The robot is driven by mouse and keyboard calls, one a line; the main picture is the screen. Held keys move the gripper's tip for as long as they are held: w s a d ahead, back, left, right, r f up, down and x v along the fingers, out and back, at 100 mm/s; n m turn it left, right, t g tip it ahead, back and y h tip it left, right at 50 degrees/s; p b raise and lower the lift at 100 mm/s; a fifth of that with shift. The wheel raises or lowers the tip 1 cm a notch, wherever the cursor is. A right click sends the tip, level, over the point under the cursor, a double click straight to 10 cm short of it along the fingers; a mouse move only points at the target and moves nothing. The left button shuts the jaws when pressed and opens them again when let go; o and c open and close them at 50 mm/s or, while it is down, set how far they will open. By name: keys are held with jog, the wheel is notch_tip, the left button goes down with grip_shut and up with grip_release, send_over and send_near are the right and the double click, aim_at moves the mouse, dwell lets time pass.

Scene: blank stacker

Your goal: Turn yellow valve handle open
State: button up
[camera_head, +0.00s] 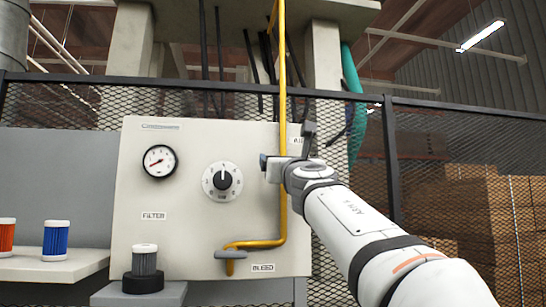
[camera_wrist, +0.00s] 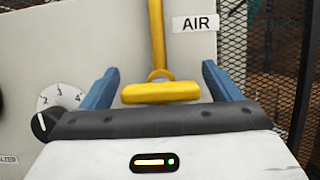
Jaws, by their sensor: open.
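The yellow valve handle (camera_wrist: 160,93) is a short bar lying level across the yellow pipe (camera_wrist: 157,35) in the wrist view, just below the AIR label (camera_wrist: 194,23). My gripper (camera_wrist: 160,69) is open, with one blue finger on each side of the handle and a visible gap to both its ends. I cannot tell how deep the fingers reach around it. In the head view my gripper (camera_head: 268,164) is at the panel's right side, in front of the pipe, and hides the handle.
The pale panel (camera_head: 190,240) carries a gauge (camera_head: 159,161), a numbered dial (camera_head: 222,181) and a BLEED outlet (camera_head: 230,262). A grey filter (camera_head: 144,260) stands on a small ledge. Blue (camera_head: 55,240) and orange (camera_head: 7,236) filters stand on a left shelf. Mesh fencing (camera_head: 440,170) is behind.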

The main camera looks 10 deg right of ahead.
jog(key=shift+w+r, duration=0.1)
jog(key=shift+w, duration=0.1)
jog(key=shift+c, duration=0.2)
jog(key=c, duration=0.9)
jog(key=shift+c, duration=0.2)
jog(key=shift+m, duration=0.3)
jog(key=shift+d+f+m+g+h+p, duration=0.1)
jog(key=shift+m+g+h+p, duration=0.8)
jog(key=shift+m, duration=2.75)
jog(key=shift+d+f+m+g+h+p, duration=0.15)
jog(key=shift+m+g+h+p, duration=0.75)
jog(key=shift+m, duration=2.7)
jog(key=shift+d+f+m+g+h+p, duration=0.1)
jog(key=shift+m+g+h+p, duration=0.25)
jog(key=shift+m+g+h, duration=2.15)
jog(key=m+t+y, duration=0.2)
jog(key=shift+f+m+t, duration=0.1)
jog(key=shift+m+t, duration=0.15)
jog(key=shift+t, duration=0.15)
